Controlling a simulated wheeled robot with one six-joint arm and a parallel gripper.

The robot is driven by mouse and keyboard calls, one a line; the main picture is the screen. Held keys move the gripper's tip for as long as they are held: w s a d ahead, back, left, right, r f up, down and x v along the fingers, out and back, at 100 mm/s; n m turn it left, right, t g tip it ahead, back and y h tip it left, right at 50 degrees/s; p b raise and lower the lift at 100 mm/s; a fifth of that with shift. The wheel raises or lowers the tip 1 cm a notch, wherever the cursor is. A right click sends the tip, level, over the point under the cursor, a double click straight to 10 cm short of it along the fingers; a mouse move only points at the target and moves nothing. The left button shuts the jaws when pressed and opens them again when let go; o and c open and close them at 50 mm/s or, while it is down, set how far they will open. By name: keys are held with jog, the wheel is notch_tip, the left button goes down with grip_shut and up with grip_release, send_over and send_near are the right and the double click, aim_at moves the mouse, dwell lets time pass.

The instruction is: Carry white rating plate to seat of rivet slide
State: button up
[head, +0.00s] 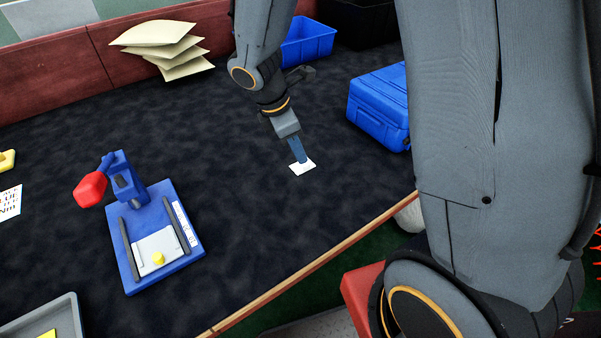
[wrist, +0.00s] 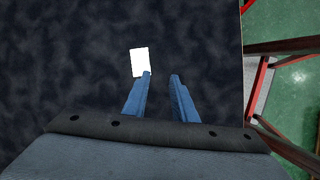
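The white rating plate (head: 307,167) lies flat on the dark work surface. I cannot tell whether the finger touches the plate. The rivet slide (head: 187,255) is a blue press with a red knob (head: 91,189). Its pale sliding seat plate (head: 150,247) sits between two dark rails and carries a small yellow knob (head: 158,258).
A blue case (head: 381,105) and a blue bin (head: 308,41) stand at the back right. Pale envelopes (head: 162,45) are stacked at the back. A grey tray (head: 30,318) is at the front left. The surface between plate and rivet slide is clear. The table edge (head: 300,272) runs along the front.

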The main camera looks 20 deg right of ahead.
aim_at(303, 167)
jog(key=shift+w+d+f+n+h, duration=0.1)
jog(key=shift+w+d+f+n, duration=0.35)
jog(key=shift+f, duration=1.05)
jog(key=shift+w+d+f+n+h, duration=0.1)
jog(key=shift+w+d+f+n, duration=0.35)
jog(key=shift+f, duration=1.1)
jog(key=shift+w+d+f+n+h, duration=0.15)
jog(key=shift+w+f+n, duration=0.55)
jog(key=shift+f, duration=0.8)
grip_shut()
